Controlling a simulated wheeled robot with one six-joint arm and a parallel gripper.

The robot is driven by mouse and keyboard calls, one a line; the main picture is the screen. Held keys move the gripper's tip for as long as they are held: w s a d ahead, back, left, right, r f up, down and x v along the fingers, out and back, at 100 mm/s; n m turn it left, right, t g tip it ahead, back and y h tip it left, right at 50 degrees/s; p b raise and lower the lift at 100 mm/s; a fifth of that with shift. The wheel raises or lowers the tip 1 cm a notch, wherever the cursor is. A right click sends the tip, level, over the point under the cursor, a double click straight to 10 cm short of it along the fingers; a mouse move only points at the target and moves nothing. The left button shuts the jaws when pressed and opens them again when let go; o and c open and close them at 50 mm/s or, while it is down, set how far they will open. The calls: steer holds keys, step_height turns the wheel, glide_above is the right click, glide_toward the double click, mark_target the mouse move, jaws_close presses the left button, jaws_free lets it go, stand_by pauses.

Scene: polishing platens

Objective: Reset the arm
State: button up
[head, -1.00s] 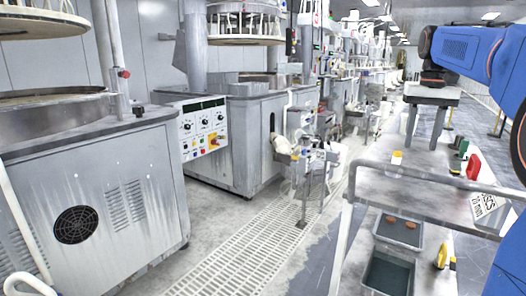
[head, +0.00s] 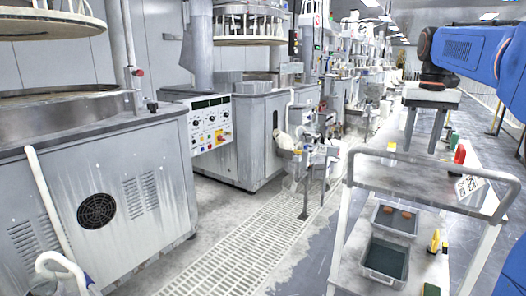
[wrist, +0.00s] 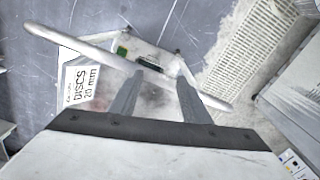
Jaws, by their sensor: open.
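My gripper (wrist: 160,80) shows only in the wrist view. Its two dark fingers are apart with nothing between them. They point over the cart (wrist: 155,55), whose pale rail crosses the picture beyond the fingers. A white card reading "DISCS 20 mm" (wrist: 82,85) is left of the fingers. In the head view, my blue arm (head: 465,48) reaches in from the upper right; the gripper is outside that view.
The cart's rail (head: 425,162) stands at the right, with grey bins (head: 386,258) on its lower shelf and a red item (head: 460,153) on top. Grey polishing machines (head: 130,200) line the left.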

steer(key=s+a+f+n+t, duration=0.1)
steer(key=s+a+f, duration=0.5)
steer(key=s, duration=0.5)
steer(key=s+a+f+n+t, duration=0.1)
steer(key=s+a+f+t, duration=0.1)
steer(key=s+a+f, duration=0.4)
steer(key=s+f, duration=0.4)
steer(key=shift+s+a+f+n, duration=0.25)
steer(key=shift+s+f+n, duration=0.15)
steer(key=shift+o, duration=0.5)
steer(key=s+a+f+t, duration=0.1)
steer(key=s+a+f, duration=0.1)
steer(key=s+f, duration=0.5)
step_height(320, 180, down, 2)
steer(key=shift+f+n+t, duration=0.15)
steer(key=shift+n+t, duration=0.15)
steer(key=shift+n, duration=0.1)
